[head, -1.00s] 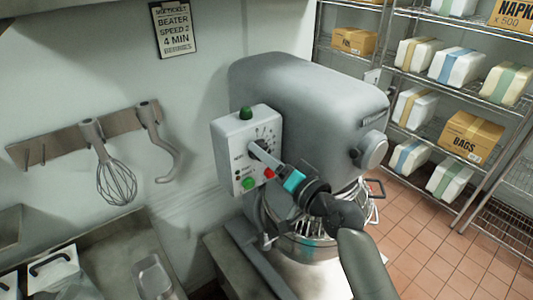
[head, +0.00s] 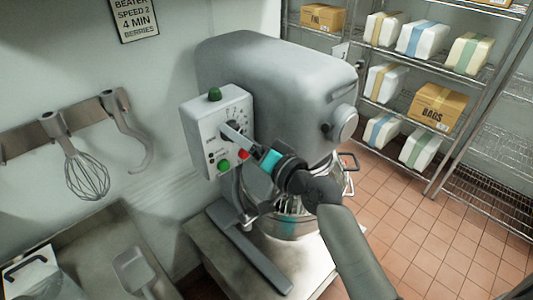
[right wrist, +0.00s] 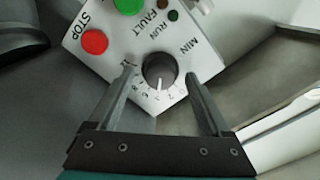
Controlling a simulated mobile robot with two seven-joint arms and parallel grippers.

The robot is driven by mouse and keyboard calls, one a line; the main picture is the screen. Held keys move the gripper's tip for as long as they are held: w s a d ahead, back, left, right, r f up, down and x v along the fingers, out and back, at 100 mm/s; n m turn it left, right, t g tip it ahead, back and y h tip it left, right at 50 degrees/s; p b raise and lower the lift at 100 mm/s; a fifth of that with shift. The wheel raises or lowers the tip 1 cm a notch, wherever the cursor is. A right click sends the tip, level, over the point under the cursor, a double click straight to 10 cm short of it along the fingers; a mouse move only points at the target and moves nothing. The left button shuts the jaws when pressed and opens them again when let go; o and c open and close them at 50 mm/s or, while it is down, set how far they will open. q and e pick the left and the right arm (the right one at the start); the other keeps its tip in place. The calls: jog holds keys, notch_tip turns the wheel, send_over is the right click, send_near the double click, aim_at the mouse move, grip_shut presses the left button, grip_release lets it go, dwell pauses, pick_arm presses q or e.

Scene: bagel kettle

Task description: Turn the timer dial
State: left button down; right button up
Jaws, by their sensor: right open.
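The timer dial (right wrist: 160,68) is a dark round knob with a white pointer line, on a white control box (head: 211,110) on the side of the grey mixer (head: 275,75). Numbers run around it, and the pointer faces the lower edge of the wrist picture. My right gripper (right wrist: 161,75) is open, with one finger on each side of the dial and a visible gap to each. In the head view my right gripper (head: 230,132) reaches the box from the lower right and partly hides the dial. My left gripper is not in view.
A red stop button (right wrist: 94,42) and a green button (right wrist: 129,4) sit close to the dial on the box. The mixer bowl (head: 292,222) is below my right arm. A whisk (head: 86,175) hangs on the wall at left. Shelves (head: 425,75) stand at right beyond open tiled floor.

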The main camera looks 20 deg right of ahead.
jog(key=b+v, duration=0.4)
jog(key=v, duration=1)
jog(key=shift+s, duration=0.25)
jog(key=s+d+f+g+h+b, duration=0.1)
jog(key=d+f+g+h+b, duration=0.15)
jog(key=f, duration=1.15)
jog(key=s+d+f+g+h+b, duration=0.1)
jog(key=f+g+b, duration=0.15)
jog(key=f, duration=1.25)
jog(key=s+d+f+g+h+b, duration=0.1)
jog(key=d+f+g+h+b, duration=0.15)
jog(key=f, duration=1.15)
jog(key=s+a+f+n+g+b, duration=0.3)
jog(key=s+f+n+g+b, duration=0.1)
jog(key=s+f, duration=1)
jog(key=s+a+f+n+g+b, duration=0.4)
jog(key=s+f+b, duration=0.1)
jog(key=s+f, duration=1)
notch_tip(320, 180, down, 3)
jog(key=shift+f+b, duration=0.1)
jog(key=shift+b, duration=0.2)
